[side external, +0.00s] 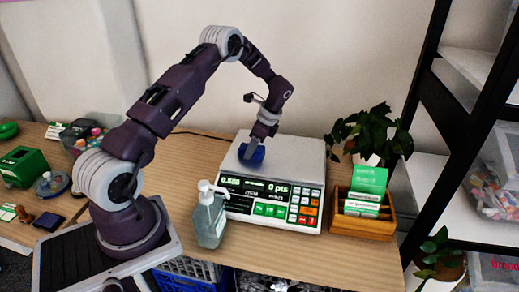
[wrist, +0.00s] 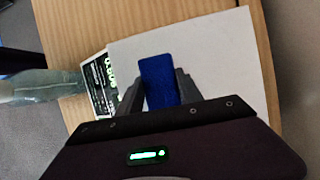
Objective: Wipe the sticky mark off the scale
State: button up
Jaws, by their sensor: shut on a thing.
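The scale (side external: 310,151) stands on the wooden counter, with a pale flat top plate and a front panel of lit displays and coloured keys. Its plate (wrist: 228,60) fills much of the wrist view. My gripper (side external: 253,146) is shut on a blue block-shaped wiper (side external: 251,155), low over the left part of the plate. In the wrist view the blue wiper (wrist: 158,80) sits between the two fingers (wrist: 155,88). It looks to be at the plate, but I cannot tell whether it touches. No sticky mark shows on the visible part of the plate.
A pump bottle (side external: 210,222) stands at the scale's front left. A wooden box of green and white cards (side external: 363,224) and a potted plant (side external: 370,135) are to the right. Green items and a clear bin (side external: 90,130) are at the left. Bare counter lies in front.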

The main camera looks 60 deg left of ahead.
jog(key=shift+s+a, duration=0.35)
jog(key=shift+w+d+r, duration=0.1)
jog(key=shift+r, duration=3.95)
